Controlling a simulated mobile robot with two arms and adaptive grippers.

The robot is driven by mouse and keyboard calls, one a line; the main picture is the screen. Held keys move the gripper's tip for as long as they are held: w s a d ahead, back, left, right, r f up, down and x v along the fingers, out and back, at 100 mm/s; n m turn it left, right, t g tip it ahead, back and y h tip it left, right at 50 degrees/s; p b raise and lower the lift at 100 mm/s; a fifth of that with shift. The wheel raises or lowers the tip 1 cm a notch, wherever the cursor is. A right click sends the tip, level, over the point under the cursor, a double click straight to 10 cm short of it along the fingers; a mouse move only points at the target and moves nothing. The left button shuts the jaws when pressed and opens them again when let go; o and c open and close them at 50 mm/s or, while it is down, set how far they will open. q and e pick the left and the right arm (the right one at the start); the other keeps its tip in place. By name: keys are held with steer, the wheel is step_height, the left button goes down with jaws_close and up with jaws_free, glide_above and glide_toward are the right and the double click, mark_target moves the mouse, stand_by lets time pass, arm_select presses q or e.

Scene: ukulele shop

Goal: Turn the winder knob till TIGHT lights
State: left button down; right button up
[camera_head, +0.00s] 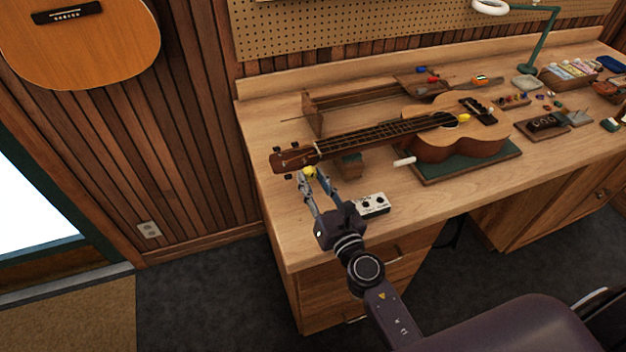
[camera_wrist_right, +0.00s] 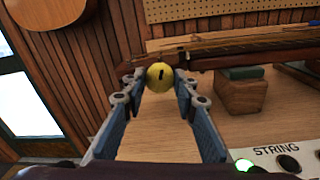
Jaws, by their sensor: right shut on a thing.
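The ukulele (camera_head: 455,130) lies on the workbench, its headstock (camera_head: 290,158) pointing left. The yellow round winder knob (camera_head: 309,171) is at the headstock's near side; it also shows in the right wrist view (camera_wrist_right: 160,74), with a black mark that looks roughly upright. My right gripper (camera_head: 312,180) is shut on the knob, one fingertip on each side. A light-coloured box (camera_head: 371,204) stands right of the gripper. Other lettering is not readable. My left gripper is out of view.
A wooden neck block (camera_wrist_right: 240,95) stands under the neck, near the gripper. The ukulele body rests on a green mat (camera_head: 465,160). A white roll (camera_head: 404,162) lies beside it. Bare bench (camera_head: 290,235) is left of the box. Small tools and parts crowd the right.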

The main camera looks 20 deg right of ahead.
steer(key=shift+m, duration=0.3)
steer(key=m+b, duration=0.2)
steer(key=m, duration=0.3)
steer(key=shift+f+m, duration=0.1)
steer(key=shift+m, duration=0.3)
steer(key=m+b, duration=0.1)
steer(key=m, duration=0.5)
steer(key=shift+m+h+b, duration=0.3)
steer(key=m, duration=0.5)
steer(key=shift+m+t, duration=0.3)
steer(key=shift+m, duration=0.1)
steer(key=m, duration=0.5)
steer(key=shift+h+p, duration=0.3)
steer(key=shift+p, duration=0.05)
steer(key=shift+m, duration=0.3)
steer(key=o, duration=0.9)
